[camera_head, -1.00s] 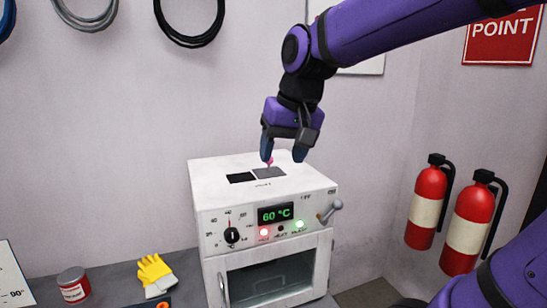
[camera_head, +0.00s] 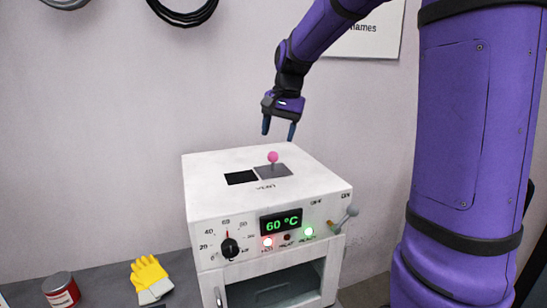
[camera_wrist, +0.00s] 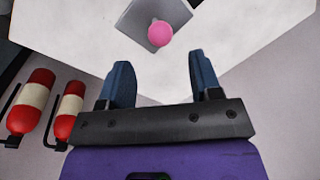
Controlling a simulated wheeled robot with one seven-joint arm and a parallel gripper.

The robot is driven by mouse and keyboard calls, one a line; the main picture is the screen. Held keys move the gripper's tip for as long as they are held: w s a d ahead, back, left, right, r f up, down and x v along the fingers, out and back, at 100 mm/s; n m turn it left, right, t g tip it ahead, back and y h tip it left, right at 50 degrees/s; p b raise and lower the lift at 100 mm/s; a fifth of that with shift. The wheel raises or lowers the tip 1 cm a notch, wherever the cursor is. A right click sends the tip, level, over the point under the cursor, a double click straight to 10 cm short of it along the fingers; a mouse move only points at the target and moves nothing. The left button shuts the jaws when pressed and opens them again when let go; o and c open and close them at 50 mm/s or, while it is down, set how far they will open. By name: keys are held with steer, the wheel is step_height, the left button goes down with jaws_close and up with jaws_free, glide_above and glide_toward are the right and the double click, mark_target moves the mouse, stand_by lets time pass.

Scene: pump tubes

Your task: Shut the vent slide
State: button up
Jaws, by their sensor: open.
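The vent slide (camera_head: 273,171) is a grey plate with a pink knob (camera_head: 273,157) on top of the white oven-like box (camera_head: 210,172). It lies to the right of a dark square opening (camera_head: 240,177), which is uncovered, above the label "VENT". My gripper (camera_head: 279,132) is open and empty, pointing down above and slightly behind the knob, apart from it. In the wrist view the pink knob (camera_wrist: 161,33) shows beyond the open fingertips (camera_wrist: 159,75), with part of the grey slide (camera_wrist: 150,18) under it.
The box front has a dial (camera_head: 230,248), a green "60 °C" display (camera_head: 281,221), lit lamps and a lever (camera_head: 345,219) at right. A yellow glove (camera_head: 150,277) and a red tin (camera_head: 61,290) lie left on the bench. Fire extinguishers (camera_wrist: 66,115) show in the wrist view.

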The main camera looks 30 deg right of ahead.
mark_target(273, 157)
steer(key=f, duration=0.5)
steer(key=w+a+f, duration=0.1)
steer(key=f, duration=0.1)
steer(key=shift+a+f, duration=0.1)
steer(key=shift+f, duration=0.25)
